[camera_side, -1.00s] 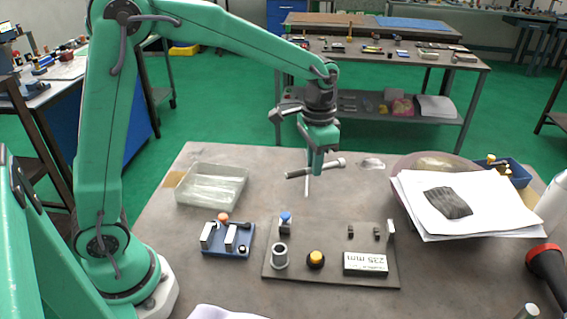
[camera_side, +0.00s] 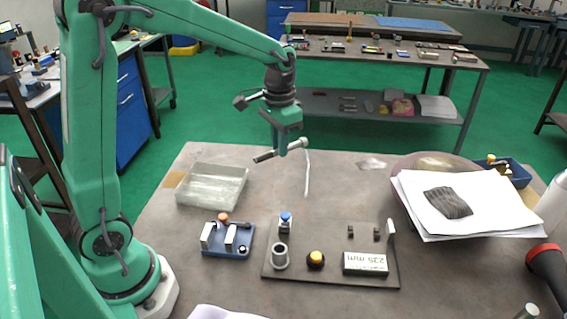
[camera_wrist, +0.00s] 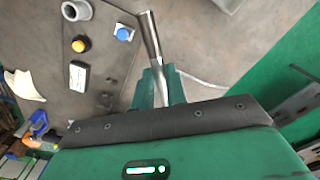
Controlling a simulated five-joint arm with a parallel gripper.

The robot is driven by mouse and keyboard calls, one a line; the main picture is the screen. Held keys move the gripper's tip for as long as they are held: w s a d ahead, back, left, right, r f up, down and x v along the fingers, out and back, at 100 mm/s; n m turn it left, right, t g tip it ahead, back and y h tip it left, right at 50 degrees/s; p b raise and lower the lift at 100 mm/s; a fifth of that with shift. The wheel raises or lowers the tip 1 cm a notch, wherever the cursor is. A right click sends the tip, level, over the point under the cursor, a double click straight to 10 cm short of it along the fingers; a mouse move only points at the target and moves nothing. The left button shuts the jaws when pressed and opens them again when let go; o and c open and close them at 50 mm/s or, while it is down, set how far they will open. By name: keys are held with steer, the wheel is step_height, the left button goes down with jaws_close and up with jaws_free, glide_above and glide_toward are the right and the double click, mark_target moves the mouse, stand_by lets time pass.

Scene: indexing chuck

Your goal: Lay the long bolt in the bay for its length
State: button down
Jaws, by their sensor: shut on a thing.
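My gripper (camera_side: 284,152) is shut on the long bolt (camera_side: 299,145), well above the table. The bolt is a metal rod, slightly tilted, with its thicker light end to the right and a dark end to the left. In the wrist view, the bolt (camera_wrist: 150,35) lies between my gripper's green fingers (camera_wrist: 161,88). A clear, shallow tray (camera_side: 240,188) stands on the table below and left of my gripper. A grey plate (camera_side: 335,232) carries a blue knob, a yellow knob, a metal cylinder, small dark supports and a white label ending in "mm". I cannot tell which part is the bolt's bay.
A small blue fixture (camera_side: 211,250) with light uprights and an orange knob sits left of the plate. A thin white cord (camera_side: 307,180) shows below the bolt. Papers (camera_side: 420,210) and a red-and-black tool (camera_side: 546,265) lie at the right.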

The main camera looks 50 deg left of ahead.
steer(key=s+a+f+m+t, duration=0.15)
steer(key=a+f+m, duration=0.3)
steer(key=a, duration=0.65)
steer(key=m+y, duration=0.1)
steer(key=m, duration=0.4)
glide_toward(217, 171)
steer(key=shift+d+r+n, duration=0.15)
steer(key=shift+d+r, duration=0.1)
steer(key=shift+d, duration=0.25)
steer(key=shift+d+r+n, duration=0.1)
steer(key=shift+d+r, duration=0.1)
steer(key=shift+d, duration=0.25)
steer(key=shift+f, duration=0.1)
steer(key=shift+f, duration=1.95)
steer(key=shift+f, duration=0.1)
steer(key=shift+f, duration=1.85)
steer(key=shift+f, duration=0.2)
